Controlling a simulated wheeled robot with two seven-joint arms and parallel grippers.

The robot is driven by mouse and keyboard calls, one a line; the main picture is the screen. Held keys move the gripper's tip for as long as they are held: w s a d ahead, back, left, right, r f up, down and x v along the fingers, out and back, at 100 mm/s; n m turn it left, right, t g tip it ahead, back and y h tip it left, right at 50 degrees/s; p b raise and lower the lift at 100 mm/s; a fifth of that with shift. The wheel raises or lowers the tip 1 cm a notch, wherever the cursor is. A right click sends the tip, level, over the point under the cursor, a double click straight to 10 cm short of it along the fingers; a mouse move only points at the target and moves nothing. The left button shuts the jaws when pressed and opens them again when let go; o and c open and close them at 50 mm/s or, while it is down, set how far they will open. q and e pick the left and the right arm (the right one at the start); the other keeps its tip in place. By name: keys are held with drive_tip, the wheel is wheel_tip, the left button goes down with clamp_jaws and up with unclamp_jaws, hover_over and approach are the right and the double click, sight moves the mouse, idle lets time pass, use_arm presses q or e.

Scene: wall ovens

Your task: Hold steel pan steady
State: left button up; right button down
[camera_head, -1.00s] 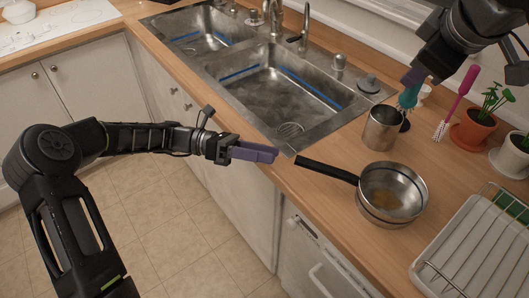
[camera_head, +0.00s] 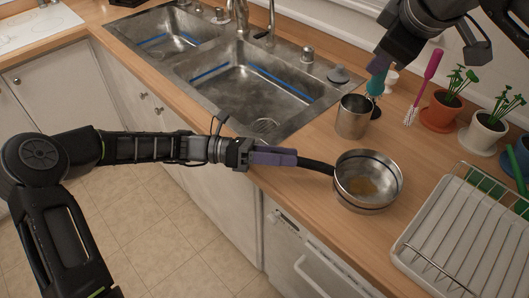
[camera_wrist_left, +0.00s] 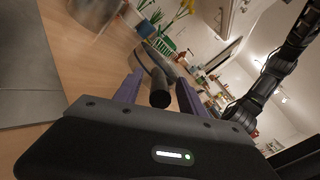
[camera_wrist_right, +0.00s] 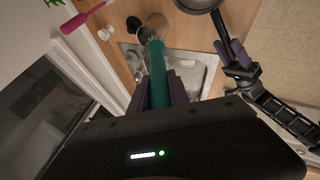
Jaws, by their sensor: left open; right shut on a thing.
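The steel pan (camera_head: 368,190) stands on the wooden counter with brownish residue inside. Its black handle (camera_head: 316,165) points left toward the sink. My left gripper (camera_head: 284,157) is open at the handle's end. In the left wrist view the handle (camera_wrist_left: 160,92) lies between the two purple fingers (camera_wrist_left: 158,92), with gaps on both sides. My right gripper (camera_head: 378,66) is shut on a teal brush (camera_head: 375,84); the brush (camera_wrist_right: 157,75) also shows in the right wrist view. The brush's lower end is over or in a steel cup (camera_head: 352,117); its exact depth is unclear.
A double sink (camera_head: 255,85) lies left of the cup. A white dish rack (camera_head: 465,235) stands right of the pan. Potted plants (camera_head: 441,110) and a pink brush (camera_head: 425,85) are along the back. A dishwasher (camera_head: 305,250) is below the counter edge.

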use_arm(q)
drive_tip(key=shift+d, duration=0.7)
drive_tip(key=shift+c, duration=0.5)
clamp_jaws()
idle(1.0)
